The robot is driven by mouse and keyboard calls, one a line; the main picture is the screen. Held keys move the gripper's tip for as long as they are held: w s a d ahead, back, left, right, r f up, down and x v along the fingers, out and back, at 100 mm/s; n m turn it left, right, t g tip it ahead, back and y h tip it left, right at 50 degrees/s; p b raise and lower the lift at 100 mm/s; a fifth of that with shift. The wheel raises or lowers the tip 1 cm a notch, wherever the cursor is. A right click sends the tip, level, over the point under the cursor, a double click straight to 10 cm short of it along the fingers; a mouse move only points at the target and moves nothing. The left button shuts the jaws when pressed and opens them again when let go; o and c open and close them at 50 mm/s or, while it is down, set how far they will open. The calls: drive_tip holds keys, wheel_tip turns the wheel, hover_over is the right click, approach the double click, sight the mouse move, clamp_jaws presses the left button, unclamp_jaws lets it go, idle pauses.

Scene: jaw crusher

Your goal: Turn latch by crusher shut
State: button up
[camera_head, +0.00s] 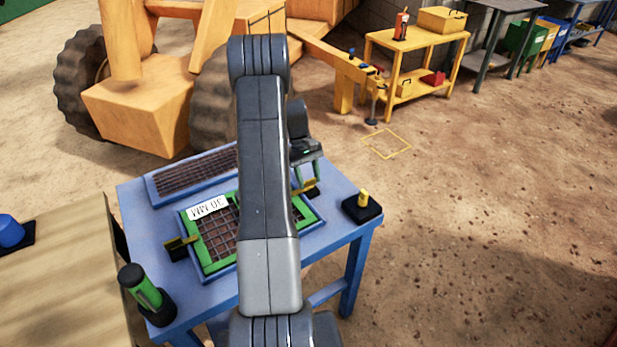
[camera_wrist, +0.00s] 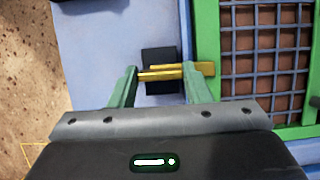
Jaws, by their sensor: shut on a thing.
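A yellow latch (camera_wrist: 172,70) on a black base block (camera_wrist: 152,56) sits beside the green-framed screen (camera_wrist: 206,40). In the wrist view its bar points right, with its tip over the green frame. My gripper (camera_wrist: 166,78) is shut on this latch, with one green finger near each end of the bar. In the head view, my gripper (camera_head: 306,175) is at the latch (camera_head: 305,187) on the screen's right side; my arm partly hides the screen (camera_head: 221,232). A second yellow latch (camera_head: 181,243) is on the screen's left side.
The blue table (camera_head: 335,240) also holds a blue-framed mesh (camera_head: 190,172), a black block with a yellow knob (camera_head: 363,204) and a green-and-black cylinder (camera_head: 146,292). A large orange wheeled machine (camera_head: 150,95) stands behind. Open dirt floor lies right.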

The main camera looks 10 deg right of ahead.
drive_tip(key=o, duration=1)
drive_tip(key=b+v, duration=0.1)
drive_tip(key=v, duration=1.3)
drive_tip(key=shift+f, duration=0.1)
drive_tip(key=p+x, duration=0.1)
drive_tip(key=x, duration=1.2)
drive_tip(key=shift+s+f, duration=0.2)
drive_tip(key=shift+f, duration=0.15)
